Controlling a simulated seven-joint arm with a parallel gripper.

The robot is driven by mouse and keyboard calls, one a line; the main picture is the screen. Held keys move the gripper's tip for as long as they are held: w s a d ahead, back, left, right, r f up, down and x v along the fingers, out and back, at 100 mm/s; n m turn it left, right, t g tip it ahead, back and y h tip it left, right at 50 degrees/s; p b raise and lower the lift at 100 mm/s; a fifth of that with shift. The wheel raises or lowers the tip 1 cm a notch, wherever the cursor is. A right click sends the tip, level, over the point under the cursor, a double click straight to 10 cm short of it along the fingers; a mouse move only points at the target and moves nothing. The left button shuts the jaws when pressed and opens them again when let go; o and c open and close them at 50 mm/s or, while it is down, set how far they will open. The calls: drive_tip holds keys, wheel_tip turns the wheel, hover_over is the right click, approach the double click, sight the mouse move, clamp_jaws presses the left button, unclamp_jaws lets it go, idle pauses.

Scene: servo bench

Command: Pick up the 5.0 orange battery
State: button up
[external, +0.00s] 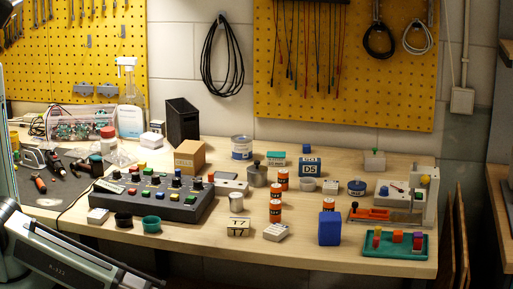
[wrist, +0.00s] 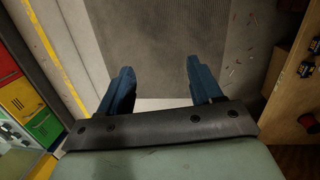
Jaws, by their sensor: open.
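Several orange cylinders that look like batteries stand mid-bench in the external view. One (external: 283,179) is at the back, one (external: 275,191) stands in front of it, and another (external: 275,212) is nearer the front edge. A further orange cylinder (external: 328,205) stands partly hidden behind a blue block. Their labels are too small to read, so I cannot tell which is the 5.0. My gripper (wrist: 157,75) is open and empty in the wrist view, its blue fingers wide apart above a grey floor mat. No battery shows clearly there. The fingers are not seen in the external view.
The blue block (external: 329,229), a T7 block (external: 238,227) and a white box (external: 277,232) stand around the batteries. A control panel (external: 152,203) is to their left, a green tray (external: 380,252) to the right. Coloured drawers (wrist: 20,95) line the wrist view's left.

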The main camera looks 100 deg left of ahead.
drive_tip(key=w+a+r+t, duration=0.2)
drive_tip(key=w+a+r, duration=0.4)
drive_tip(key=r, duration=0.6)
drive_tip(key=w+a+r+t, duration=0.2)
drive_tip(key=w+a+r, duration=0.2)
drive_tip(key=w+r, duration=0.65)
drive_tip(key=w+a+r+t, duration=0.3)
drive_tip(key=w+a+r, duration=0.2)
drive_tip(key=r, duration=0.9)
wheel_tip(320, 180, up, 12)
drive_tip(key=n+g+y, duration=0.2)
drive_tip(key=n+y, duration=0.1)
drive_tip(key=n, duration=0.2)
hover_over(275, 202)
drive_tip(key=s+d, duration=0.2)
drive_tip(key=s, duration=0.3)
drive_tip(key=x, duration=0.8)
drive_tip(key=shift+w, duration=0.3)
drive_tip(key=shift+w+a+x, duration=0.1)
drive_tip(key=shift+w+x, duration=0.05)
drive_tip(key=shift+x, duration=1.2)
drive_tip(key=shift+w+a+x, duration=0.15)
drive_tip(key=shift+x, duration=1.15)
drive_tip(key=shift+r, duration=0.15)
